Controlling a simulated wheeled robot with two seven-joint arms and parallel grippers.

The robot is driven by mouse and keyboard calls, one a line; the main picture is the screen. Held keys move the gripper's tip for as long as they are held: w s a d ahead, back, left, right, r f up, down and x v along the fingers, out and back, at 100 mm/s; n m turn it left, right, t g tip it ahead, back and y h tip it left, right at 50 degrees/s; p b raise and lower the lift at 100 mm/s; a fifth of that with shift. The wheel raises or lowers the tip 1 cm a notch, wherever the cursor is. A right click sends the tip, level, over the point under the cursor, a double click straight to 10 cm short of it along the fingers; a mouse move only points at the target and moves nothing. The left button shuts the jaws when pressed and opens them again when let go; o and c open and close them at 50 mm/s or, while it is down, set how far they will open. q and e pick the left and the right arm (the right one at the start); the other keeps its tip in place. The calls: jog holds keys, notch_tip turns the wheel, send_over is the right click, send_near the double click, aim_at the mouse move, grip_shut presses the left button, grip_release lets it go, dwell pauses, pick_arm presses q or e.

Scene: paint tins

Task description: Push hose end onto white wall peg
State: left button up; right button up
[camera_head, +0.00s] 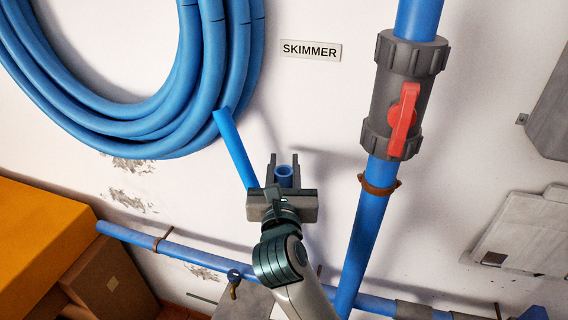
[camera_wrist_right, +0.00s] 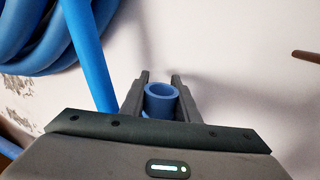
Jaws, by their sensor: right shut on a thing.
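My right gripper (camera_head: 284,161) is shut on the blue hose end (camera_head: 284,172), with one grey finger on each side. In the right wrist view the hose end (camera_wrist_right: 161,95) is an open round tube mouth between the fingertips (camera_wrist_right: 160,78). The hose (camera_head: 233,148) runs from the coil at upper left down behind the gripper, where part of it is hidden. I cannot make out a white wall peg in either view; it may blend with the white wall or be hidden. My left gripper is not in view.
A blue hose coil (camera_head: 215,60) hangs at upper left beside a SKIMMER sign (camera_head: 311,50). A blue pipe with a grey valve and red handle (camera_head: 404,120) stands right of the gripper. A lower pipe (camera_head: 190,254) crosses below. An orange box (camera_head: 40,225) is at left.

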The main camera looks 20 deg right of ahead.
jog(key=shift+s+f+b, duration=0.1)
jog(key=shift+f+b, duration=2.05)
jog(key=shift+f, duration=0.7)
jog(key=shift+f, duration=2.1)
dwell(0.9)
jog(key=o, duration=1)
jog(key=shift+s+a, duration=0.1)
jog(key=shift+s+a, duration=0.2)
jog(key=shift+s, duration=0.4)
jog(key=shift+b+v, duration=0.9)
jog(key=shift+v, duration=7.1)
